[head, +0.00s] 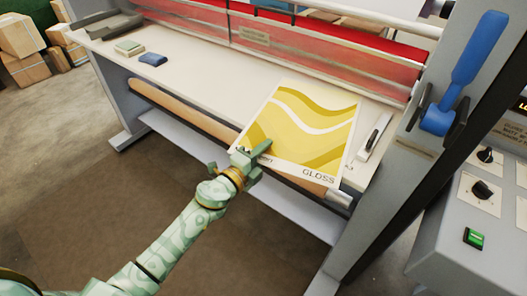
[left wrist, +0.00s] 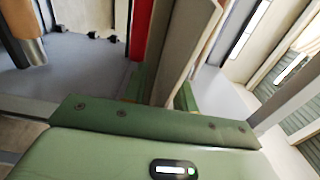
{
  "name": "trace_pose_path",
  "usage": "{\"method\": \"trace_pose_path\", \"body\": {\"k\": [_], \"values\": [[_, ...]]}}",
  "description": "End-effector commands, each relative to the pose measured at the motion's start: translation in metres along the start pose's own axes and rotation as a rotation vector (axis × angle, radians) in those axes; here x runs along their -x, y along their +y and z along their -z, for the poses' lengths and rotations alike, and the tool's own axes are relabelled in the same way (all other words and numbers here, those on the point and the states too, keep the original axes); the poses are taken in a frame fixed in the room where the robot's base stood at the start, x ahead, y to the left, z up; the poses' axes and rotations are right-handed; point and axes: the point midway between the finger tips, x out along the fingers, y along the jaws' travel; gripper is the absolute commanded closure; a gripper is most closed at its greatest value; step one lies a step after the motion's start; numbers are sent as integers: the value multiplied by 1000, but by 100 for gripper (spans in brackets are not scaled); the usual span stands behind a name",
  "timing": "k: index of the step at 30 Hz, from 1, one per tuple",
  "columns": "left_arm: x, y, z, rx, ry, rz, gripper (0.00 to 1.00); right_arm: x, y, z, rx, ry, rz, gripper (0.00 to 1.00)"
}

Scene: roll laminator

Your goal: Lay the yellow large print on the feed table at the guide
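The yellow large print (head: 305,115), a white-edged sheet with wavy bands and the word GLOSS, lies over the right part of the pale feed table (head: 205,85). Its near edge reaches over the table's front edge. My left gripper (head: 259,150) is at the print's near left corner, with one green finger over its face. In the left wrist view, a pale sheet (left wrist: 180,55) runs between the close-set fingers, which appear shut on it; the fingertips are partly hidden. A slim pale guide (head: 375,136) stands just right of the print. My right gripper is out of view.
A red guard (head: 310,40) runs along the back of the table. A brown roller (head: 185,110) lies below the front edge. Small green (head: 129,47) and blue (head: 153,59) blocks and a grey tray (head: 105,24) sit far left. A blue lever (head: 470,70) is at right.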

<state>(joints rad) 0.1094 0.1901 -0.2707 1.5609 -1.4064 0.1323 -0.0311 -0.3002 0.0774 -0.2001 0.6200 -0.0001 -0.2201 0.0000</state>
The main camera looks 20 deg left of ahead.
Motion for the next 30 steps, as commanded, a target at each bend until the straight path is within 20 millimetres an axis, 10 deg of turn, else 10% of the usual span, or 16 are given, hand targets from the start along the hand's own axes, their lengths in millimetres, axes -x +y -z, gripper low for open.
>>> {"method": "trace_pose_path", "body": {"k": [30], "values": [[161,1,0,0,0,-1,72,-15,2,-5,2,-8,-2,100]]}}
